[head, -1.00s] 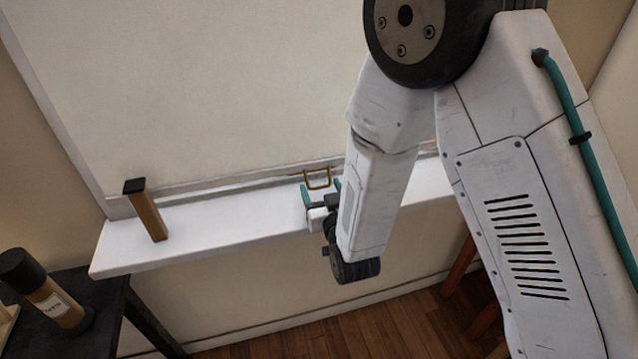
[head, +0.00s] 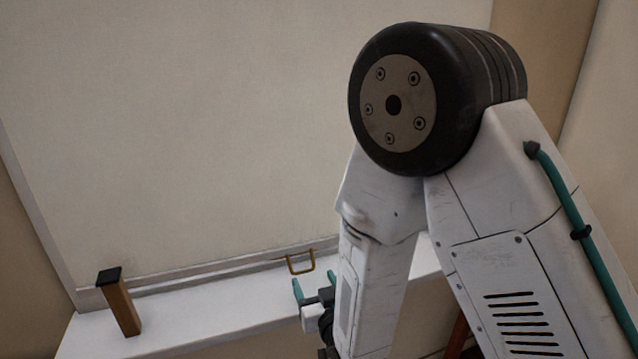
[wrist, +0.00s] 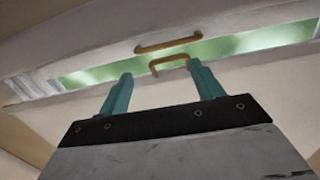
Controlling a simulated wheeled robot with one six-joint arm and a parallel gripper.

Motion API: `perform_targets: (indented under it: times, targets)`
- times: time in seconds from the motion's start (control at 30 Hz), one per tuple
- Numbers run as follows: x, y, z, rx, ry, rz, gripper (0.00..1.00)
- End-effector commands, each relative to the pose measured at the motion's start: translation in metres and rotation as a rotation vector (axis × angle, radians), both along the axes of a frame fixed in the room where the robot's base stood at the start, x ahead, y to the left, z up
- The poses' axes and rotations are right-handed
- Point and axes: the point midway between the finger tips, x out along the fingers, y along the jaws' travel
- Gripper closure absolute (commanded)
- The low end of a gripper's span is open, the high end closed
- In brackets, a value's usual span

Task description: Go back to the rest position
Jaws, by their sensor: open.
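My gripper (head: 312,289) is open and empty, just below and slightly right of a brass handle (head: 301,263) in the head view. The handle is at the bottom edge of a large pale panel (head: 200,130) above a white sill. In the wrist view my gripper's two teal fingers (wrist: 160,75) stand apart. A brass handle (wrist: 170,62) shows between their tips, with a similar brass bar (wrist: 168,43) just above it. I cannot tell whether that bar is a reflection. Nothing is held. My arm hides part of the sill.
A brown block with a black top (head: 122,302) stands upright at the left on the white sill (head: 215,325). A narrow strip of green (wrist: 235,48) shows between pale surfaces in the wrist view. The sill between block and gripper is clear.

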Motion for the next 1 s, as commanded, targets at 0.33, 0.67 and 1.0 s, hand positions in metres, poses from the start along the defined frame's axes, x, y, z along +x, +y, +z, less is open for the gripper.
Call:
perform_targets:
  times: [0.33,0.67,1.0]
  targets:
    - [0.025,-0.063,0.059,-0.036,0.363,-0.062,0.34]
    - [-0.038,-0.155,0.120,-0.125,0.757,-0.115,0.34]
    - [-0.183,-0.247,0.174,-0.220,1.156,-0.209,0.34]
